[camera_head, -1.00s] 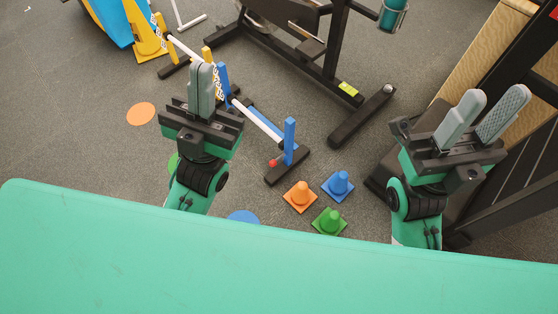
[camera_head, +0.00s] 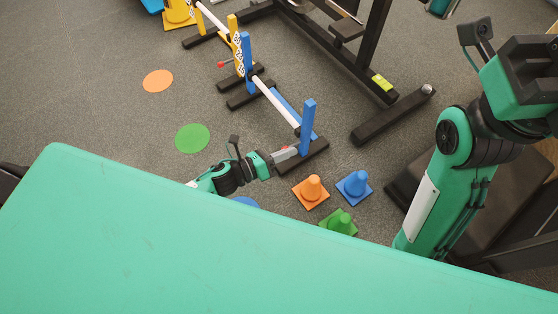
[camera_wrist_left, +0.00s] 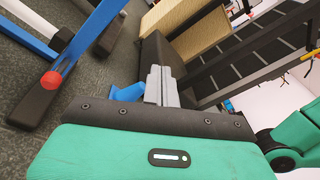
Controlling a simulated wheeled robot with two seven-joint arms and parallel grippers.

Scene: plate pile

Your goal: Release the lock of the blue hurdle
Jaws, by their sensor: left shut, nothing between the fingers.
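The blue hurdle (camera_head: 308,128) stands on black feet on the grey floor, with a white bar (camera_head: 276,104) between its blue posts. A red knob, its lock, sits low on the near post; it shows clearly in the left wrist view (camera_wrist_left: 51,80) and is mostly hidden by my gripper in the head view. My left gripper (camera_head: 286,154) is shut and empty, low beside that post. In the left wrist view its grey fingers (camera_wrist_left: 160,86) lie right of the knob, apart from it. My right gripper is cut off at the right edge; its fingers are hidden.
Orange (camera_head: 312,189), blue (camera_head: 354,185) and green (camera_head: 341,222) cones stand just right of my left gripper. A yellow hurdle (camera_head: 235,45) adjoins the far end. A black machine frame (camera_head: 375,45) stands behind. Green (camera_head: 192,138) and orange (camera_head: 158,81) floor discs lie left.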

